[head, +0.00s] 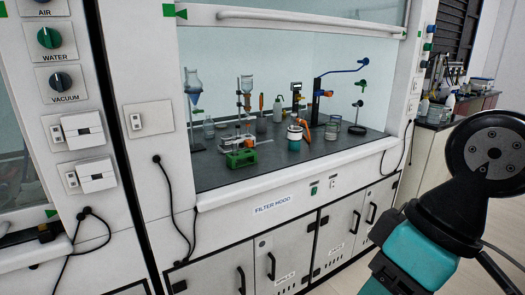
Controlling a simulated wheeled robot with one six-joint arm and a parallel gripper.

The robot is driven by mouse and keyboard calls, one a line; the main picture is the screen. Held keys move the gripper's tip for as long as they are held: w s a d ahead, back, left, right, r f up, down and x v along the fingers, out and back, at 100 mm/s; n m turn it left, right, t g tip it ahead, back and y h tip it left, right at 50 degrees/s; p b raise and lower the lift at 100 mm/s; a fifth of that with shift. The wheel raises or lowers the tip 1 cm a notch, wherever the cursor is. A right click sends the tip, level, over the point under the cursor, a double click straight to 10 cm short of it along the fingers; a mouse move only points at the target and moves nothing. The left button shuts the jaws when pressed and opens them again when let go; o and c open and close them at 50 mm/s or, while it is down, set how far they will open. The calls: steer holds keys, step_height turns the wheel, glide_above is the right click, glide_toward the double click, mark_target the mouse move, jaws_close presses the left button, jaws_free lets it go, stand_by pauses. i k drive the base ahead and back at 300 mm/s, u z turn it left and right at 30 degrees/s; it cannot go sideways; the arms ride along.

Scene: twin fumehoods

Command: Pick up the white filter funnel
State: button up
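I cannot pick out a white filter funnel for certain among the small glassware inside the fume hood labelled FILTER HOOD. A pale piece with orange below it (246,86) is on a stand near the middle of the hood, too small to identify. A glass funnel-shaped vessel with blue in it (194,86) is on a stand at the left. My arm shows at the right edge, outside the hood and well apart from these things. Its gripper fingers are not visible.
The hood's dark worktop (225,180) has free room at its front left. A green block (241,158), a teal jar with a white top (294,137) and a blue-armed stand (318,95) occupy it. The raised sash (290,17) bounds the opening above. Cabinets are below.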

mark_target(295, 136)
steer(key=z, duration=0.05)
steer(key=i, duration=0.65)
steer(key=z, duration=0.65)
steer(key=i, duration=0.6)
steer(key=z, duration=0.5)
steer(key=i, duration=1.35)
steer(key=u, duration=1.2)
steer(key=i, duration=0.35)
steer(key=u, duration=0.4)
